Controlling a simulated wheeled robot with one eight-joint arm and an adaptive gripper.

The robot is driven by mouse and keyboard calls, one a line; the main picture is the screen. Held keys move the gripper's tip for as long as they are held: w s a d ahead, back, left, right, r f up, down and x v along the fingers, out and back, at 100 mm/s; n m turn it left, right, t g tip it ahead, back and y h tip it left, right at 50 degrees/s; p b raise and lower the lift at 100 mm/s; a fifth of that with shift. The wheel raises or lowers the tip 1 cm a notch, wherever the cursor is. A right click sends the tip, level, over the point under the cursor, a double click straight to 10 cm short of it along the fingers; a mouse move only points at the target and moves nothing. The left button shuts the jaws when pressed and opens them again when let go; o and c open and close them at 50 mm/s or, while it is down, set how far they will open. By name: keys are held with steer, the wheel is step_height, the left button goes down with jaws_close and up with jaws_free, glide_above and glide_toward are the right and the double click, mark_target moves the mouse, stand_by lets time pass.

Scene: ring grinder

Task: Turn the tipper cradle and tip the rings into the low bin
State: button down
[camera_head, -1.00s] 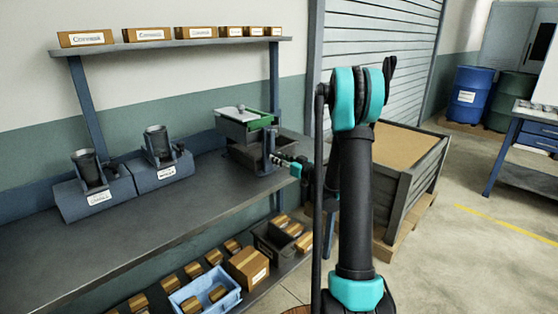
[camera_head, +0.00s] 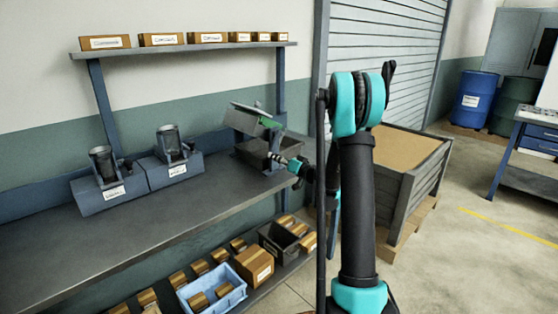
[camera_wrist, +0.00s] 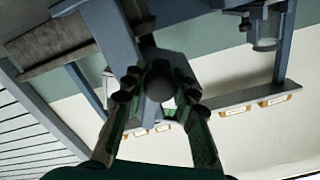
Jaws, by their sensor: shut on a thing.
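The tipper cradle (camera_head: 243,121) is a grey tray with a green part on a blue-grey stand at the far right of the bench. It is tilted, its left end higher than its right in the head view. No rings can be made out in it. The low bin (camera_head: 284,158) is dark and sits beneath the cradle, partly hidden by the stand. My gripper (camera_head: 283,161) is at the cradle's near right side. In the wrist view my gripper (camera_wrist: 160,98) is shut on a dark round knob (camera_wrist: 160,82), with a finger on either side.
Two grey holders with cups (camera_head: 104,182) (camera_head: 172,158) stand on the bench (camera_head: 150,220). A shelf (camera_head: 190,48) with small boxes is above. A lower shelf holds a blue crate (camera_head: 232,300) and cartons. A large wooden crate (camera_head: 400,200) stands right of my arm.

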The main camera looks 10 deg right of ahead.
steer(key=shift+s+a+r+m, duration=0.5)
steer(key=shift+a+m, duration=0.1)
steer(key=shift+m, duration=0.4)
step_height(320, 180, up, 13)
steer(key=a+m, duration=0.1)
steer(key=m, duration=1.6)
steer(key=shift+s, duration=0.4)
steer(key=shift+r, duration=0.15)
steer(key=c, duration=1.2)
jaws_free()
steer(key=shift+o, duration=0.2)
steer(key=v, duration=1.2)
